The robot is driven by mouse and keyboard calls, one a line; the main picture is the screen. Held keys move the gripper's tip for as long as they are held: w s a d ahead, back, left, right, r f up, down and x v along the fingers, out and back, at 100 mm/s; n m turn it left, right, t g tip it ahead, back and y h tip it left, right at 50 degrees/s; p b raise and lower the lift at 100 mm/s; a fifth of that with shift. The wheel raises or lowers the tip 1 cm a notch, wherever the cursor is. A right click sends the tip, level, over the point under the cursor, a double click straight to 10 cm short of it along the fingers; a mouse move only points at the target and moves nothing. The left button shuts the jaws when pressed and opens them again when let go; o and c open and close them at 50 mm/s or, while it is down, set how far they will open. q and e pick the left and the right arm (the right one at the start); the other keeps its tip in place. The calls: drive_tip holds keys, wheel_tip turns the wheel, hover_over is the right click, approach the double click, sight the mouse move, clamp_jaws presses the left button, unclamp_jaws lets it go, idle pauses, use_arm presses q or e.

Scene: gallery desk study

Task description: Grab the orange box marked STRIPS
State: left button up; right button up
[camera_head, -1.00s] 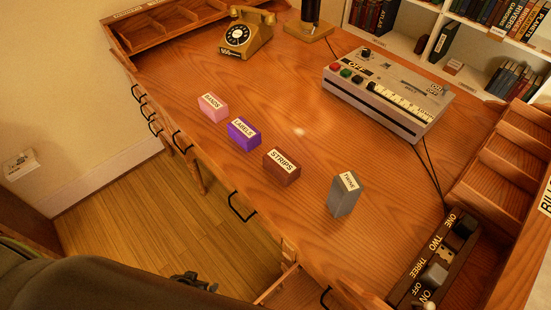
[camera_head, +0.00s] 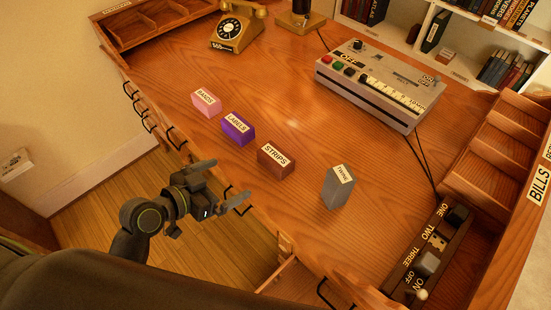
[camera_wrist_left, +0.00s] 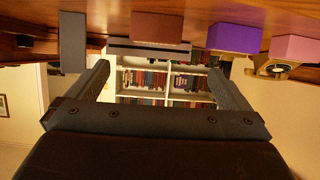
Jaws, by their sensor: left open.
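The box marked STRIPS (camera_head: 275,159) looks reddish-brown rather than orange. It sits on the desk near the front edge, right of the purple LABELS box (camera_head: 238,129) and left of the grey THINK box (camera_head: 337,188). My left gripper (camera_head: 226,184) is open and empty, in front of the desk edge, left of and nearer than the STRIPS box, apart from it. The left wrist view appears upside down. There the brown box (camera_wrist_left: 157,27) shows above the gap between the open fingers (camera_wrist_left: 158,70). My right gripper is not in view.
A pink BANDS box (camera_head: 205,102) is left of the purple one. A grey machine (camera_head: 380,90) and telephone (camera_head: 237,27) stand at the back. A switch panel (camera_head: 428,260) is at the right. The desk behind the boxes is clear.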

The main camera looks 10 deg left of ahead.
use_arm(q)
drive_tip(key=p, duration=0.2)
approach(273, 157)
drive_tip(key=x, duration=0.6)
drive_tip(key=shift+a+f, duration=0.15)
drive_tip(key=shift+f, duration=0.05)
drive_tip(key=x, duration=0.4)
drive_tip(key=shift+w+d+r+p, duration=0.15)
drive_tip(key=shift+d+p, duration=0.1)
drive_tip(key=shift+p, duration=0.15)
drive_tip(key=shift+w+d+f, duration=0.2)
drive_tip(key=shift+w+f, duration=0.05)
drive_tip(key=shift+f, duration=0.05)
drive_tip(key=c, duration=0.9)
